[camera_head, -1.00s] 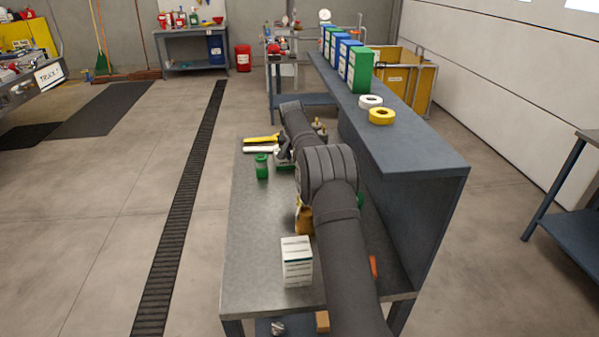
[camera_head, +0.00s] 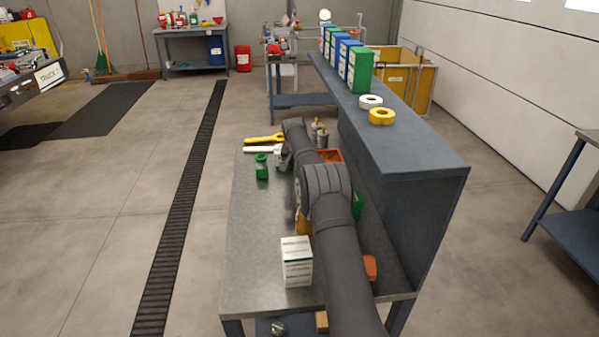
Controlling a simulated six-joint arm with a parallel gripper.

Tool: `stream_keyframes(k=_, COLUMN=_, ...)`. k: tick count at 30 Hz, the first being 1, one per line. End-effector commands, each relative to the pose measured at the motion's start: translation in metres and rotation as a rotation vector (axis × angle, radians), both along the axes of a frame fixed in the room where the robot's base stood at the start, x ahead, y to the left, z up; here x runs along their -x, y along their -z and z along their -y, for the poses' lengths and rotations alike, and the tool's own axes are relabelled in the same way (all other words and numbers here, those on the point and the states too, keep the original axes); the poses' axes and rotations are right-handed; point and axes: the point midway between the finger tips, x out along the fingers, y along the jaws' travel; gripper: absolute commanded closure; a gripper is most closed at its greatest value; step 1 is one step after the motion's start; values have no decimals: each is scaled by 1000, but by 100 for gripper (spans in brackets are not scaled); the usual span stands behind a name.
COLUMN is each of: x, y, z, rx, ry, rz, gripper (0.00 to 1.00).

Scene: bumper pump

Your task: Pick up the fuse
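I cannot make out a fuse in this view; it may be too small or hidden behind my arm. My arm reaches over the grey workbench (camera_head: 255,225) from the near edge. My gripper (camera_head: 284,160) seems to be at the far part of the bench, just right of a small green container (camera_head: 261,166). It is small and partly covered by my arm, so I cannot tell whether it is open or holds anything.
A white box (camera_head: 297,262) stands near the front. Yellow (camera_head: 263,138) and white (camera_head: 262,149) tools lie at the back left. An orange tray (camera_head: 333,156) and metal fittings (camera_head: 321,137) sit behind my arm. A raised shelf (camera_head: 400,135) bounds the right. The bench's left front is clear.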

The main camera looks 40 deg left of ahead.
Motion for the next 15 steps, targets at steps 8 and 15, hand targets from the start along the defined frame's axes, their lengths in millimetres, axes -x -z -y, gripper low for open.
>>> stream_keyframes(k=8, x=0, y=0, z=0, rx=0, ry=0, rz=0, gripper=99)
stream_keyframes(k=15, x=0, y=-2, z=0, rx=0, ry=0, rz=0, gripper=99)
